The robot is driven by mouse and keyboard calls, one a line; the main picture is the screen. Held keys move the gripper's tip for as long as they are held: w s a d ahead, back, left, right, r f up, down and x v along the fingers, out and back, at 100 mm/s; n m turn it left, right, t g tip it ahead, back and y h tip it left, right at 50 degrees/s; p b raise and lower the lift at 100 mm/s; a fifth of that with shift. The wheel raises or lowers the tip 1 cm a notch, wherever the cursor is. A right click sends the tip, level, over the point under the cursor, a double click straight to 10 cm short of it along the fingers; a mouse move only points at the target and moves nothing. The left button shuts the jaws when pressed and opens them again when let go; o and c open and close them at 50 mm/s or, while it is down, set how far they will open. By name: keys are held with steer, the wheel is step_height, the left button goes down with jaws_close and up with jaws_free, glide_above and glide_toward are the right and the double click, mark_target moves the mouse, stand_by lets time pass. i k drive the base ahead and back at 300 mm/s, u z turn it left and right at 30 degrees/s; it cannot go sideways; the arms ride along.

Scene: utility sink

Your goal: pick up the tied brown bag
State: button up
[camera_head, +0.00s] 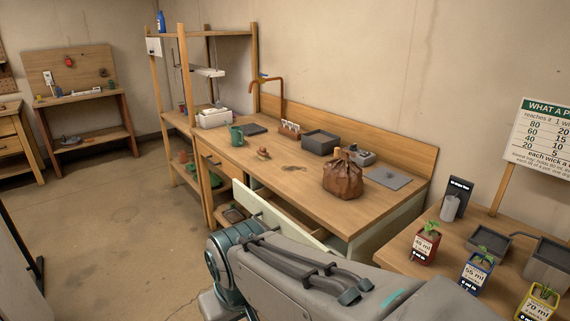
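The tied brown bag (343,178) sits upright on the wooden bench top (300,208), near its right end. It is dark brown and wrinkled, gathered at the neck, with a lighter tan piece showing at its top. My arm crosses the bottom middle of the head view, in front of and below the bench, apart from the bag. My gripper is not visible, so its fingers cannot be seen.
A black tray (320,142), a grey device (361,156) and a flat grey plate (388,178) lie behind the bag. A pale panel (275,215) juts from the bench front. Labelled pots (425,245) stand on the right table.

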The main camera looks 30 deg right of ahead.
mark_target(342, 177)
steer(key=i, duration=2.25)
steer(key=z, duration=3.25)
steer(key=i, duration=0.5)
steer(key=u, duration=0.05)
